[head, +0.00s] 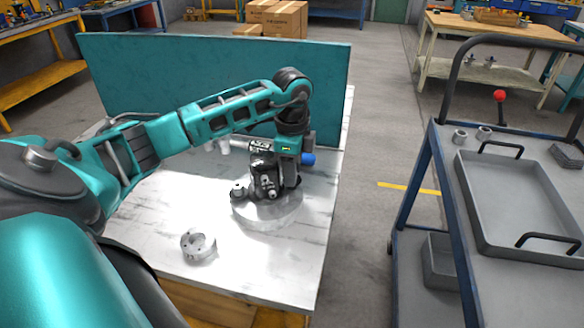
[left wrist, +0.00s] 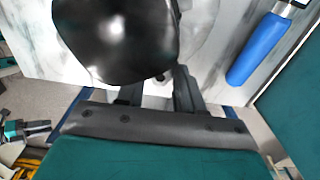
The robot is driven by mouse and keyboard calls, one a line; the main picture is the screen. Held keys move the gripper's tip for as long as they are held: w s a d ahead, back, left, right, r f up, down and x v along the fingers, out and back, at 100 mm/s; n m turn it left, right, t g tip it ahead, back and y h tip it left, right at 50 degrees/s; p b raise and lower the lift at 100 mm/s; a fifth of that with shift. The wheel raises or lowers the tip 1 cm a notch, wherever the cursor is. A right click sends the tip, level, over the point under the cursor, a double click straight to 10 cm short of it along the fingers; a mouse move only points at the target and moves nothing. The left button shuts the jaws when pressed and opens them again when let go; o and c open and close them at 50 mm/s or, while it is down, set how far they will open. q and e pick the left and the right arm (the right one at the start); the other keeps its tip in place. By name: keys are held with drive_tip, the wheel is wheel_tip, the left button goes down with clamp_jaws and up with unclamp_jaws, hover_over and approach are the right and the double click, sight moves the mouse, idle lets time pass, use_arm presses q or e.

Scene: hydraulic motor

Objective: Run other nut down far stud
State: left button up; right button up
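The dark hydraulic motor (head: 265,182) stands on a round pale plate (head: 262,215) on the table. My left gripper (head: 272,168) points down at the motor's far right side, close against it. In the left wrist view, the motor's glossy black rounded body (left wrist: 115,38) fills the upper left and covers part of the fingertips. The two fingers of the left gripper (left wrist: 160,85) stand apart, with a small pale bit visible between them. Whether they hold a nut is hidden. The studs and nuts cannot be made out. My right gripper is not in view.
A blue-handled tool (head: 308,159) lies beyond the motor; its handle also shows in the left wrist view (left wrist: 257,48). A metal ring flange (head: 198,245) lies at the table's front. A teal panel (head: 200,75) stands behind. A cart with a grey tray (head: 480,232) stands right.

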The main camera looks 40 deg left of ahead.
use_arm(q)
drive_tip(key=shift+r, duration=0.15)
drive_tip(key=shift+r+p, duration=0.35)
drive_tip(key=shift+p, duration=0.2)
drive_tip(key=n+p, duration=0.4)
drive_tip(key=n, duration=0.1)
drive_tip(key=shift+r, duration=0.25)
drive_tip(key=shift+f+n+p, duration=0.15)
drive_tip(key=shift+n+p, duration=0.3)
drive_tip(key=shift+n, duration=0.35)
drive_tip(key=shift+d+f+n, duration=0.1)
drive_tip(key=shift+f+n, duration=0.15)
drive_tip(key=shift+n, duration=0.25)
drive_tip(key=shift+w+d+r+n, duration=0.1)
drive_tip(key=shift+w+n, duration=0.05)
drive_tip(key=shift+n, duration=0.15)
drive_tip(key=shift+s+a+n, duration=0.2)
drive_tip(key=shift+a+n, duration=0.05)
drive_tip(key=shift+n, duration=0.85)
